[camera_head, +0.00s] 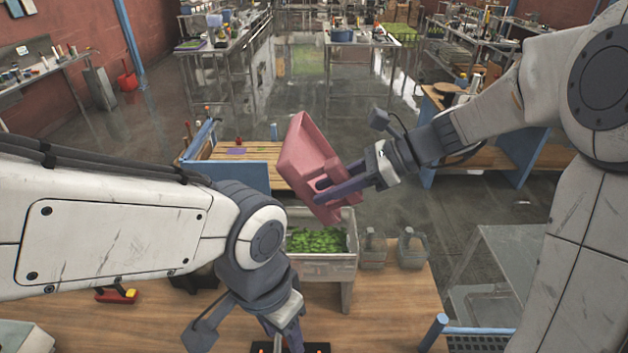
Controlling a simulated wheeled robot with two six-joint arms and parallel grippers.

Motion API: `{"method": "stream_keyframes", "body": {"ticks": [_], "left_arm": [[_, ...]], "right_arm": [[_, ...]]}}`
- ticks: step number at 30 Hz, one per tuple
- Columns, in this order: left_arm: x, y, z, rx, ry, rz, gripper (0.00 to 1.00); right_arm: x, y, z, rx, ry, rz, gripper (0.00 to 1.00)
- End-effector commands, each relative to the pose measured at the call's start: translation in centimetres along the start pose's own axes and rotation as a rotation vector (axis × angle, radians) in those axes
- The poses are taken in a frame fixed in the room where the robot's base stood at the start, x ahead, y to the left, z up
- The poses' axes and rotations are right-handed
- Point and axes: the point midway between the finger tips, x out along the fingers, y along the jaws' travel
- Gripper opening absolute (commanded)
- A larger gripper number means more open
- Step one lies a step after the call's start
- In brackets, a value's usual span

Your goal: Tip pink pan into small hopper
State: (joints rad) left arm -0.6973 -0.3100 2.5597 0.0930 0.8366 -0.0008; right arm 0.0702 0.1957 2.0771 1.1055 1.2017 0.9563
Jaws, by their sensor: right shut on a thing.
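The pink pan (301,155) is in the middle of the head view, steeply tilted above the small hopper. My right gripper (322,187) is shut on the pan's side nearest the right arm. The small hopper (322,267) is a grey open box on the wooden table, with green material (316,241) inside. The pan's low end is at the hopper's far rim in the picture; I cannot tell whether they touch. My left gripper (276,346) points down at the bottom edge, its fingers mostly cut off. The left arm hides the hopper's left side.
Two small grey containers (410,249) stand just right of the hopper. A red and yellow object (116,295) lies on the wooden table (390,305) at left. A metal stand (510,262) is at right. Another wooden bench (247,166) stands beyond the hopper.

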Motion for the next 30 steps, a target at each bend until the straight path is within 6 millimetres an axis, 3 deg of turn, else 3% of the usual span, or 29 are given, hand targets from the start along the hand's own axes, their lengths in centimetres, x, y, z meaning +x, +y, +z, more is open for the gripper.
{"method": "stream_keyframes", "body": {"ticks": [22,30], "left_arm": [[0.3,0.0,0.0,0.001,0.0,0.0,0.5],[0.3,0.0,0.0,0.001,-0.001,0.0,0.5]], "right_arm": [[-1.2,0.0,2.5,-0.012,0.87,0.003,0.0],[-1.7,0.0,2.7,-0.002,0.989,-0.003,0.0]]}}
